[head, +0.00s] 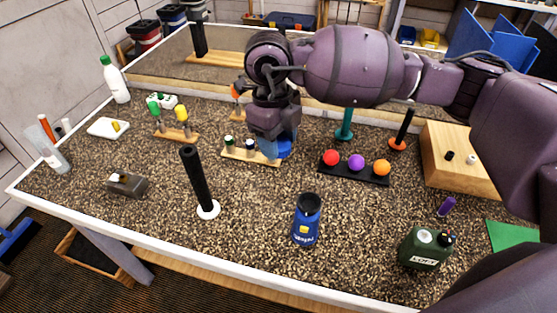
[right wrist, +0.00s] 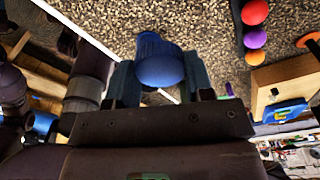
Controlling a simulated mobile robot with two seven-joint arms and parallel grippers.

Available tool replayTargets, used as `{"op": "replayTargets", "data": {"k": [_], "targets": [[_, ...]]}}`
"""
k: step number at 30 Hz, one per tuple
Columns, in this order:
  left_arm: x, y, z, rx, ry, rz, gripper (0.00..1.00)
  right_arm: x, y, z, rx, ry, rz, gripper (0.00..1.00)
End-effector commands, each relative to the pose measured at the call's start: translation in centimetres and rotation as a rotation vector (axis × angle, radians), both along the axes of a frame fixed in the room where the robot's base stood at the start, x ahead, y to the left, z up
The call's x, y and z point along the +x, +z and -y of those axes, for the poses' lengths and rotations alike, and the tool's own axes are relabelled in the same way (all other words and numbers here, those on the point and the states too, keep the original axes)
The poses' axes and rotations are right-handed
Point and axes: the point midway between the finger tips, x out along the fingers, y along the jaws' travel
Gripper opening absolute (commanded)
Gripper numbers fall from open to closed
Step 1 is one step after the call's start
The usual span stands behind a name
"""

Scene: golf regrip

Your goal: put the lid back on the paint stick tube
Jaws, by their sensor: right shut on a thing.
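My right gripper (head: 280,147) points down at the right end of a small wooden rack (head: 240,154) in the head view. It is shut on a blue, ribbed, round-ended piece that looks like a lid; this piece (right wrist: 160,60) sits between the two fingers in the right wrist view. Short pale tubes with dark green and dark blue tops (head: 248,145) stand in the rack. The gripper hides the rack's right end, so I cannot tell whether the blue piece touches a tube there. My left gripper is not in view.
A black strip (head: 353,177) with red, purple and orange balls lies right of the rack. A black upright grip (head: 196,180) on a white base and a blue bottle (head: 306,222) stand in front. A wooden block (head: 455,165) and green can (head: 424,248) are at right.

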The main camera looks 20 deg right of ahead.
Motion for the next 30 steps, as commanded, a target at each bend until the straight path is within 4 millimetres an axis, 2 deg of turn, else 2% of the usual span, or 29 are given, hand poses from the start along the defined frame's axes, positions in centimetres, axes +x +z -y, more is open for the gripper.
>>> {"op": "replayTargets", "data": {"k": [3, 9, 25, 30], "targets": [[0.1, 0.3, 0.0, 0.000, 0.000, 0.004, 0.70, 0.0, 2.0, 0.0, 0.000, 0.002, 0.002, 0.26], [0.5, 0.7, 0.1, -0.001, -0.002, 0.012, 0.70, 0.0, 3.5, 0.0, 0.000, 0.002, 0.000, 0.26], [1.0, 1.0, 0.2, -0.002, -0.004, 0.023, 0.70, 0.0, 3.7, 0.0, 0.000, 0.011, 0.000, 0.26], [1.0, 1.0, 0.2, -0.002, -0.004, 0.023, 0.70, -0.1, 3.1, 0.3, 0.000, 0.130, -0.001, 0.26]]}}
